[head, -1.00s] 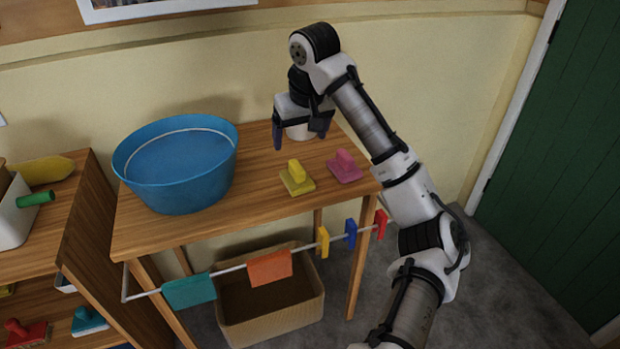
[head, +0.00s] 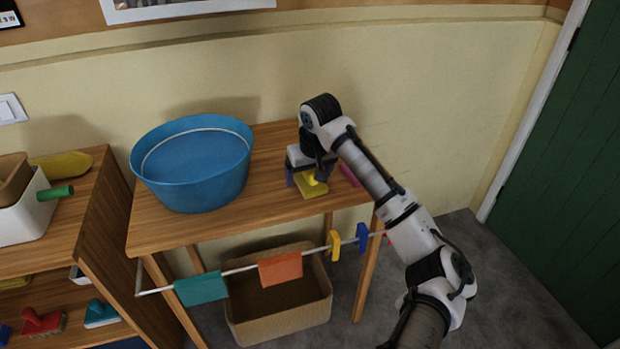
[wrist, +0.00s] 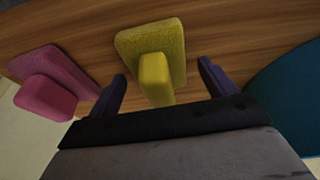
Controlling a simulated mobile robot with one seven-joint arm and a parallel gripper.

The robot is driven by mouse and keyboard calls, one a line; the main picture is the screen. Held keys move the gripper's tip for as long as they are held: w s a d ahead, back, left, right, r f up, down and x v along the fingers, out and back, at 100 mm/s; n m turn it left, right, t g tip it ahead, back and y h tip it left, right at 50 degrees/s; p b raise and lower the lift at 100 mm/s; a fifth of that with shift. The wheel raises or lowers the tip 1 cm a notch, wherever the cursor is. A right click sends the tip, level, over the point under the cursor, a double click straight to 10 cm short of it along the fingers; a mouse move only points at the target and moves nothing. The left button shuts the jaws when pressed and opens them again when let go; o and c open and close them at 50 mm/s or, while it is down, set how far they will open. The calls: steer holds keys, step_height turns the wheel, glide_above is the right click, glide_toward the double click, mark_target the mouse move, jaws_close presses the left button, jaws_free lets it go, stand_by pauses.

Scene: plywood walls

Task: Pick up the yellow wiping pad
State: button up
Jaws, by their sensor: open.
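The yellow wiping pad (head: 311,187) lies on the wooden table with its block-shaped handle upward. In the wrist view the yellow wiping pad (wrist: 176,45) shows its flat base and raised handle. My gripper (head: 306,182) is open, low over the pad. In the wrist view my gripper (wrist: 162,85) has its two dark purple fingers on either side of the handle, with a gap on each side. In the head view my gripper partly hides the pad. I cannot tell how far the fingertips are above the table.
A pink pad (wrist: 55,85) lies beside the yellow one; my arm mostly hides it in the head view. A blue basin (head: 195,165) stands on the table's left part. Cloths and clips hang on a front rail (head: 240,268). A cardboard box (head: 280,310) sits below.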

steer(key=shift+f, duration=0.1)
steer(key=shift+c, duration=0.2)
steer(key=c, duration=1)
steer(key=shift+c, duration=0.2)
step_height(320, 180, up, 20)
steer(key=o, duration=0.4)
steer(key=shift+c, duration=1.5)
